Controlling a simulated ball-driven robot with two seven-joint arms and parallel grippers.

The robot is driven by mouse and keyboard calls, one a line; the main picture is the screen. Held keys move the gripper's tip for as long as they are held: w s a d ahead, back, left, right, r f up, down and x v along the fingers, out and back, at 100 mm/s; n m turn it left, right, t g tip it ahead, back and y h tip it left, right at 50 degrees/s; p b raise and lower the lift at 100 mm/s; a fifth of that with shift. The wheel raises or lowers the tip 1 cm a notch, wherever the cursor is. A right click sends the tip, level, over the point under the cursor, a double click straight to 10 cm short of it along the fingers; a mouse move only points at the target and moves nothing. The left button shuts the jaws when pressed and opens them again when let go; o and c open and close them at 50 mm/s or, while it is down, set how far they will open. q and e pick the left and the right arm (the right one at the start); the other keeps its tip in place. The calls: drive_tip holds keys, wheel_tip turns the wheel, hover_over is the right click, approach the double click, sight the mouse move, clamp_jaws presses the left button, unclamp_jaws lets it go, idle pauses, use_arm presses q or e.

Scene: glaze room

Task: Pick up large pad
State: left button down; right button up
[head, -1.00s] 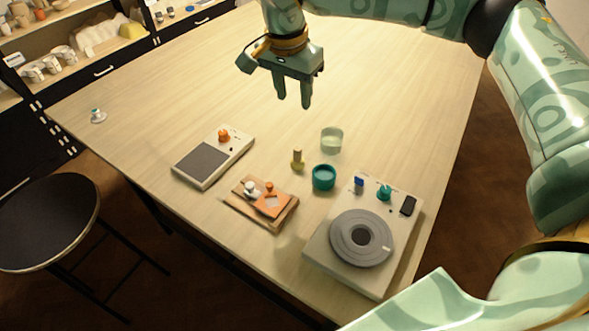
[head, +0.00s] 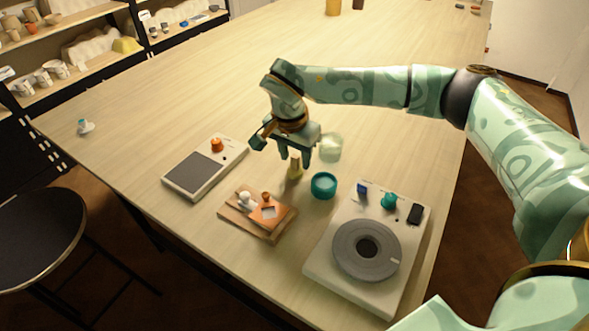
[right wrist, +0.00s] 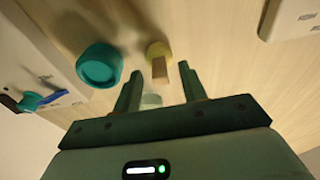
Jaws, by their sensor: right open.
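A yellow pad (head: 294,174) with an upright wooden handle stands on the table, left of the teal cup. It looks like the large pad. My right gripper (head: 295,158) is open just above it, fingers pointing down at either side of the handle. In the right wrist view the pad (right wrist: 157,47) and its handle show between the tips of the right gripper (right wrist: 159,82). Whether a finger touches the handle I cannot tell. My left gripper is out of view.
A teal cup (head: 323,186) and a pale green translucent cup (head: 330,148) stand close to the gripper. A wooden board (head: 240,225) with an orange plate, a scale (head: 190,178) and a wheel unit (head: 330,270) surround them. The far table is clear nearby.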

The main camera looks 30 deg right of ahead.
drive_tip(key=shift+w+d+f, duration=0.1)
drive_tip(key=shift+d+f, duration=0.05)
drive_tip(key=shift+f, duration=0.65)
drive_tip(key=shift+r, duration=0.1)
clamp_jaws()
